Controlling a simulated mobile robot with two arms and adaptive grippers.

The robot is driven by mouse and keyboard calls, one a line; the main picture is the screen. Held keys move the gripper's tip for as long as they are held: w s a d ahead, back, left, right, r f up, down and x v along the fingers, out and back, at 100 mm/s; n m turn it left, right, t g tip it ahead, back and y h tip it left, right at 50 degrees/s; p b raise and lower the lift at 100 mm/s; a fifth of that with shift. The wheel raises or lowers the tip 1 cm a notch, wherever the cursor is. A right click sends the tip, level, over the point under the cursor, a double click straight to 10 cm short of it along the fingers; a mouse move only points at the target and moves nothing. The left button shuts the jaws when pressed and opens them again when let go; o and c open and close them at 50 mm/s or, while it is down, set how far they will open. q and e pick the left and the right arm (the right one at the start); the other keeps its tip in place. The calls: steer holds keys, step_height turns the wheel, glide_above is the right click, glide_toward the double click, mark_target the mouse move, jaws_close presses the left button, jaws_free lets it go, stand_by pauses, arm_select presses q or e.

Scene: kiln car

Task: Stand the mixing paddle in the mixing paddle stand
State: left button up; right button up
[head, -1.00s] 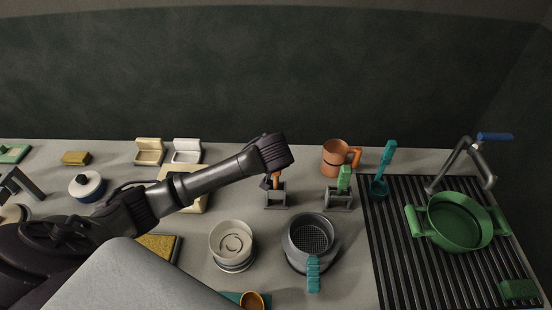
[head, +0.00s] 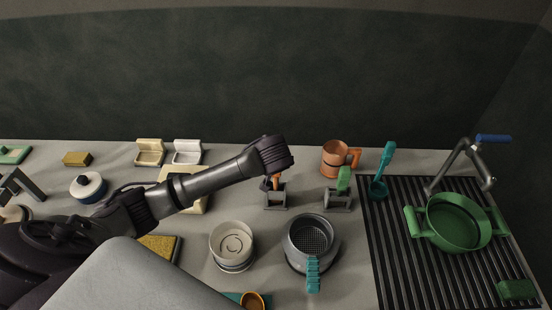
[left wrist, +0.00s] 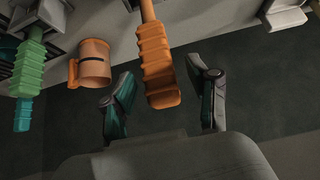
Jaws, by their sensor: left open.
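A tool with an orange handle (head: 277,183), likely the mixing paddle, stands in a small grey stand (head: 275,202) in the middle of the counter. Its lower end is hidden. My left gripper (left wrist: 161,80) is open, with its two fingers apart on either side of the orange handle (left wrist: 157,62) in the left wrist view. I cannot tell whether they touch it. In the head view my wrist hides most of this gripper. A green-handled tool (head: 344,178) stands in a similar grey stand (head: 339,201) to the right. My right gripper is not in view.
An orange mug (head: 336,159) stands behind the green-handled tool. A teal ladle-like tool (head: 385,165) is beside the black ribbed rack (head: 395,255), which holds a green pan (head: 458,222). A grey strainer pot (head: 308,236) and a pale bowl (head: 232,243) stand in front.

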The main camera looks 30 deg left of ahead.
arm_select(q)
steer(key=p+v, duration=0.3)
steer(key=v, duration=0.4)
steer(key=shift+p, duration=0.4)
stand_by(0.8)
steer(key=shift+s+r, duration=0.1)
steer(key=shift+r, duration=0.05)
steer(key=v, duration=1.2)
stand_by(0.7)
